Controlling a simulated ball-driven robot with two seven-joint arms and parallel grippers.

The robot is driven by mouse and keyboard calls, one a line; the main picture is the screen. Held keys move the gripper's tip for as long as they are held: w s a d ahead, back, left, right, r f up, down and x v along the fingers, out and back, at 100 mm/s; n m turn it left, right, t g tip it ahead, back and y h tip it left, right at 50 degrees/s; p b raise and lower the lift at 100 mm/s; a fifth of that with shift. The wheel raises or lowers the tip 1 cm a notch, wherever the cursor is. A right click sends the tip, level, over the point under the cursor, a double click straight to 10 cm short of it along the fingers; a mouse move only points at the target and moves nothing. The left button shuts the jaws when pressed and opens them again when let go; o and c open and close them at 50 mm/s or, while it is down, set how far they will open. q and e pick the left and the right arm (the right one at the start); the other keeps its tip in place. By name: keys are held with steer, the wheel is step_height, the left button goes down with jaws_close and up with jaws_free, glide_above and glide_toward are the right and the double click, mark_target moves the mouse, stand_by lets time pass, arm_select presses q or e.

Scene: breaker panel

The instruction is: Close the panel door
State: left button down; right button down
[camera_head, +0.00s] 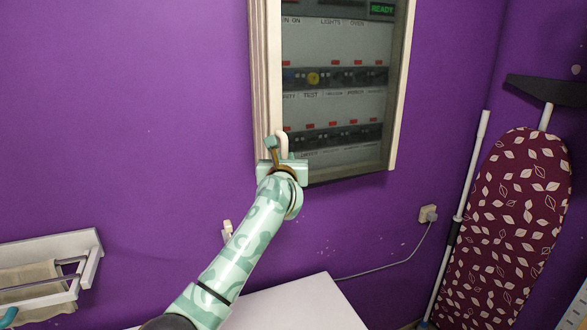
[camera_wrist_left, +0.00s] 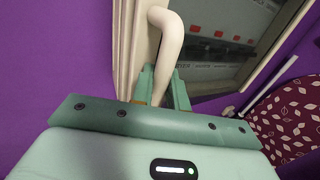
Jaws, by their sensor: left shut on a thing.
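The breaker panel hangs on the purple wall, with rows of dark breakers (camera_head: 335,77) and a lit green READY display. The panel door (camera_head: 403,90) has a cream frame around a dark, see-through middle; I cannot tell whether a small gap remains at its left edge. A pale curved handle (camera_head: 283,143) sits low on the left side of the door, and shows large in the left wrist view (camera_wrist_left: 167,40). My left gripper (camera_head: 277,160) is shut on the handle, its green fingers on either side of the handle's lower part (camera_wrist_left: 158,90). My right gripper is not in view.
A maroon leaf-patterned ironing board (camera_head: 515,220) leans at the right beside a white pole (camera_head: 470,180). A wall socket with a cable (camera_head: 428,214) is below right. A white surface (camera_head: 290,305) lies below, and a towel rack (camera_head: 85,250) is at the lower left.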

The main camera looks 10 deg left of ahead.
arm_select(q)
steer(key=shift+w+a+f+b, duration=0.15)
steer(key=shift+w+a+b, duration=0.25)
steer(key=shift+w+a, duration=0.75)
steer(key=shift+d, duration=0.1)
steer(key=c, duration=1.7)
jaws_free()
steer(key=shift+s+d, duration=0.1)
steer(key=s+d, duration=0.1)
steer(key=s, duration=0.4)
steer(key=s+d+b, duration=0.1)
steer(key=s, duration=0.4)
steer(key=s+d, duration=0.1)
steer(key=s, duration=0.5)
